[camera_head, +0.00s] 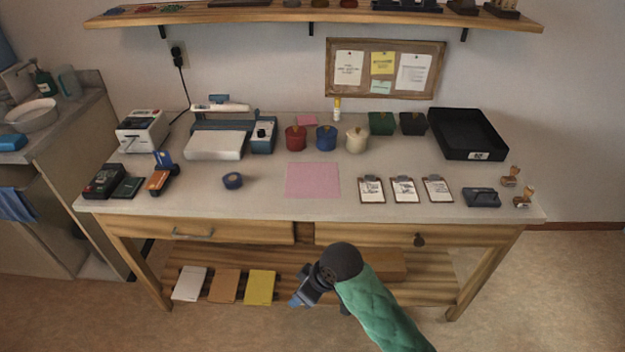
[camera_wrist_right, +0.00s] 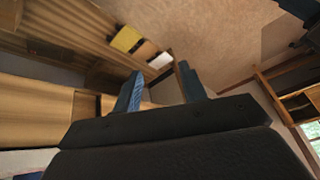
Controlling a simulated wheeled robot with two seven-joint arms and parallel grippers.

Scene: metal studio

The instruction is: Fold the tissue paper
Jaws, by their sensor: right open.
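The pink tissue paper (camera_head: 312,180) lies flat and unfolded on the grey tabletop, near the middle front of the table. A smaller pink piece (camera_head: 306,121) lies further back, behind the pots. My right gripper (camera_head: 297,301) is low in front of the table, below the tabletop and clear of the paper. In the right wrist view its two blue fingers (camera_wrist_right: 162,90) are apart with nothing between them. The paper does not show in the right wrist view. My left gripper is in neither view.
Red, blue and cream pots (camera_head: 357,140) stand behind the paper. Several small clipboards (camera_head: 404,190) lie to its right and a dark blue tape roll (camera_head: 233,181) to its left. A black tray (camera_head: 467,133) sits at the back right. Tabletop right around the paper is clear.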

